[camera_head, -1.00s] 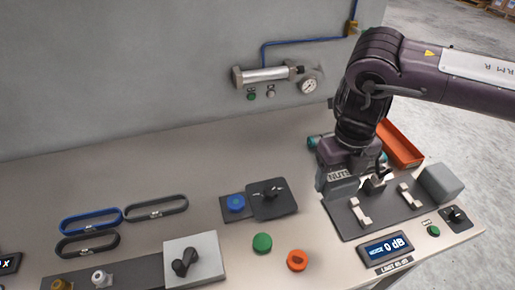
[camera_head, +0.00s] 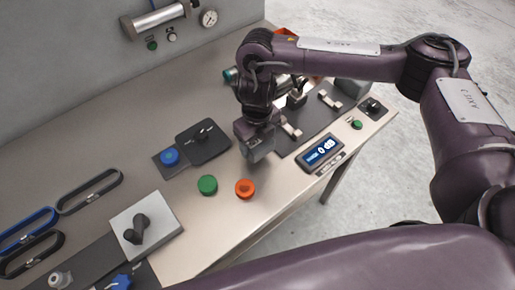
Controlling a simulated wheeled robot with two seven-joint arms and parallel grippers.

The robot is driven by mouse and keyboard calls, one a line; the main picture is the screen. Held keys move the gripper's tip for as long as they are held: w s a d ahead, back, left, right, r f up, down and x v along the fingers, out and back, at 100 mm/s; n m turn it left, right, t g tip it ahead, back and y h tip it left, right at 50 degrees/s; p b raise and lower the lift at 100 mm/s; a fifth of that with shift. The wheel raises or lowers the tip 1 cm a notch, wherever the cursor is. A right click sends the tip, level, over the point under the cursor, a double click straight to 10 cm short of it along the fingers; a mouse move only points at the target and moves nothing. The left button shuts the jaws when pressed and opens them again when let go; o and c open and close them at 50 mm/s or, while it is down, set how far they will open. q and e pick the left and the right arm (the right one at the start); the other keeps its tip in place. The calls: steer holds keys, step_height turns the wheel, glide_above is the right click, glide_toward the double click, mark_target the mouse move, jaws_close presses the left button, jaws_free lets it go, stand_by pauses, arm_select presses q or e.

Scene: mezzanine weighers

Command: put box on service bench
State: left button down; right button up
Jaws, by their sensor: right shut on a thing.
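My right gripper (camera_head: 256,135) comes in from the right and points down. It is shut on a small grey box (camera_head: 262,152). The box is over the beige bench (camera_head: 215,240), between the dark knob panel and the dark mat, behind the orange button. I cannot tell whether its underside touches the bench top. The gripper and wrist hide part of the box. My left gripper is not in view.
A green button (camera_head: 207,185) and an orange button (camera_head: 245,188) stand in front of the box. The knob panel (camera_head: 204,142) is left, the dark mat (camera_head: 308,136) with pale handles right. A display (camera_head: 320,152) sits near the front edge.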

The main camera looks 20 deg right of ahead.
mark_target(258, 149)
steer(key=shift+f+b, duration=0.3)
steer(key=shift+f, duration=1.6)
steer(key=shift+f, duration=0.15)
steer(key=o, duration=1.2)
steer(key=shift+s, duration=0.1)
steer(key=shift+a, duration=0.1)
